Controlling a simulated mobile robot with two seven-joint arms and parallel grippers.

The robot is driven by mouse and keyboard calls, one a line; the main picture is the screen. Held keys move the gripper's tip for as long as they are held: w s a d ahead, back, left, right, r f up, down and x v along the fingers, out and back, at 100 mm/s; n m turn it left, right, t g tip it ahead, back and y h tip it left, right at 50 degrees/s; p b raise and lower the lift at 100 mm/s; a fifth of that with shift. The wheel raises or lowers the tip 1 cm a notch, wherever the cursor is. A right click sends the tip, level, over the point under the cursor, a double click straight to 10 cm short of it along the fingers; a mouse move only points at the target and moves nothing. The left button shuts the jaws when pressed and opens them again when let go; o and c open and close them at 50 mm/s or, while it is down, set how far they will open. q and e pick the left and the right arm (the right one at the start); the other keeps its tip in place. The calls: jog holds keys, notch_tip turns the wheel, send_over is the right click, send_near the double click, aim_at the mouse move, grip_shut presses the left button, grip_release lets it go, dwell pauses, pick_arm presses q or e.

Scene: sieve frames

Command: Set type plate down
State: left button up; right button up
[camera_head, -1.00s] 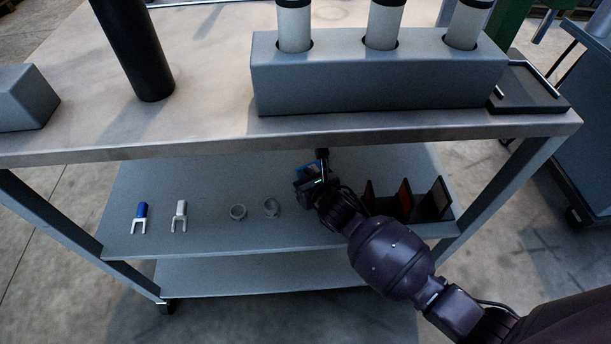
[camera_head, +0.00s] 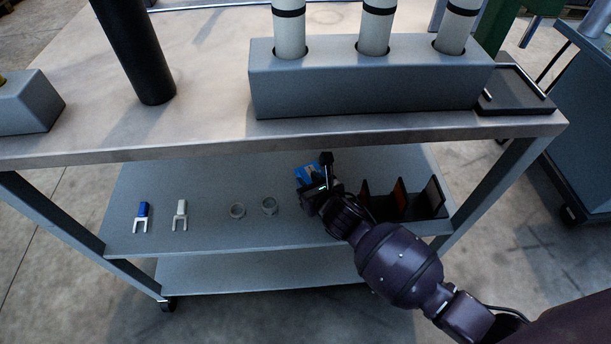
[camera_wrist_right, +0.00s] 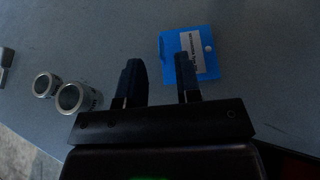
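The type plate, a blue plate with a white printed label and a small hole, shows in the right wrist view (camera_wrist_right: 207,62) and as a small blue patch in the head view (camera_head: 307,173). It appears to lie flat on the middle shelf (camera_head: 210,165). My right gripper (camera_head: 316,176) is over that shelf beside the plate. In the right wrist view its fingers (camera_wrist_right: 158,70) are apart with nothing between them. The right-hand finger overlaps the plate's left part and hides some of it; whether they touch I cannot tell. My left gripper is out of view.
A rack with upright dividers (camera_head: 400,200) stands close on the right. The tabletop edge (camera_head: 300,142) overhangs the shelf.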

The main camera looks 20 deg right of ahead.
jog(key=p+v, duration=0.2)
jog(key=v, duration=0.5)
jog(key=shift+s+r, duration=0.2)
jog(key=shift+r, duration=0.1)
jog(key=shift+s+d, duration=0.1)
jog(key=shift+s, duration=0.4)
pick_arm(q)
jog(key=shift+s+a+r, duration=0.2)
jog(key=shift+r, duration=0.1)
